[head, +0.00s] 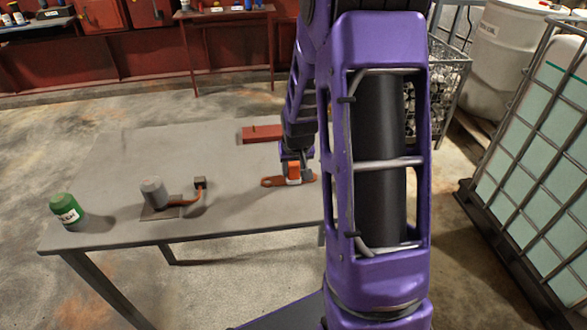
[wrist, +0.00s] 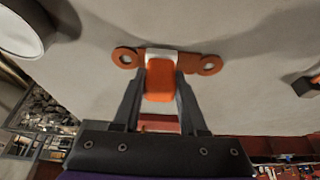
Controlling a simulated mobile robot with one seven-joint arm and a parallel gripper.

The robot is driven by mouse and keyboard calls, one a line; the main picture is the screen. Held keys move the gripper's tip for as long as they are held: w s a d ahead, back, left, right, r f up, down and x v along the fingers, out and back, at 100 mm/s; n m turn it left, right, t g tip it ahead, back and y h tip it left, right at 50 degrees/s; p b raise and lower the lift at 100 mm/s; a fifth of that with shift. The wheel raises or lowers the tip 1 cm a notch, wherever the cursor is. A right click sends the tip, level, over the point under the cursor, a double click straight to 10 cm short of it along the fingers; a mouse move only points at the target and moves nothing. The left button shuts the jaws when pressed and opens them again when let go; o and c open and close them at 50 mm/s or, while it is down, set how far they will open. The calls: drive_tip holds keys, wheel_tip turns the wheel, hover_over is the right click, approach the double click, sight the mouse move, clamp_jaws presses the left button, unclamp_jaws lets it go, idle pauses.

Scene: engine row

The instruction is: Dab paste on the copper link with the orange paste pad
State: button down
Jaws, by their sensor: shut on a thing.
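The orange paste pad (wrist: 160,82) is between the two fingers of my gripper (wrist: 160,88), which is shut on it. The pad has a pale block at its far end. The copper link (wrist: 207,65) is a flat bar with a hole at each end, lying on the table. In the wrist view the pad's pale end overlaps the middle of the link; I cannot tell whether they touch. In the head view the copper link (head: 270,182) shows under my gripper (head: 293,176), with the orange paste pad (head: 294,169) above it. The link's middle is hidden by the pad.
On the grey table (head: 110,200) stand a green-capped jar (head: 67,211) at the left and a grey cylinder on a plate (head: 154,194) with a copper arm to a small dark block (head: 200,183). A red block (head: 262,133) lies behind my gripper. The table's middle is clear.

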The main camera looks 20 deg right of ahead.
drive_tip(key=shift+w+a+f+b, duration=0.15)
drive_tip(key=shift+a+b, duration=0.1)
drive_tip(key=shift+a, duration=0.45)
drive_tip(key=shift+w+a+b, duration=0.15)
drive_tip(key=shift+a+b, duration=0.05)
drive_tip(key=shift+a, duration=0.45)
drive_tip(key=shift+s+d, duration=0.25)
drive_tip(key=shift+d, duration=0.55)
drive_tip(key=shift+s+d, duration=0.25)
drive_tip(key=shift+d, duration=0.55)
drive_tip(key=shift+w+a+r, duration=0.15)
drive_tip(key=shift+w+a, duration=0.15)
drive_tip(key=shift+a, duration=0.5)
drive_tip(key=shift+w+a+r, duration=0.1)
drive_tip(key=shift+w+a, duration=0.15)
drive_tip(key=shift+a, duration=0.5)
drive_tip(key=shift+s+d+f+b, duration=0.1)
drive_tip(key=shift+s+d+b, duration=0.15)
drive_tip(key=shift+d, duration=0.5)
drive_tip(key=shift+s+d+b, duration=0.1)
drive_tip(key=shift+s+d, duration=0.1)
drive_tip(key=shift+d, duration=0.55)
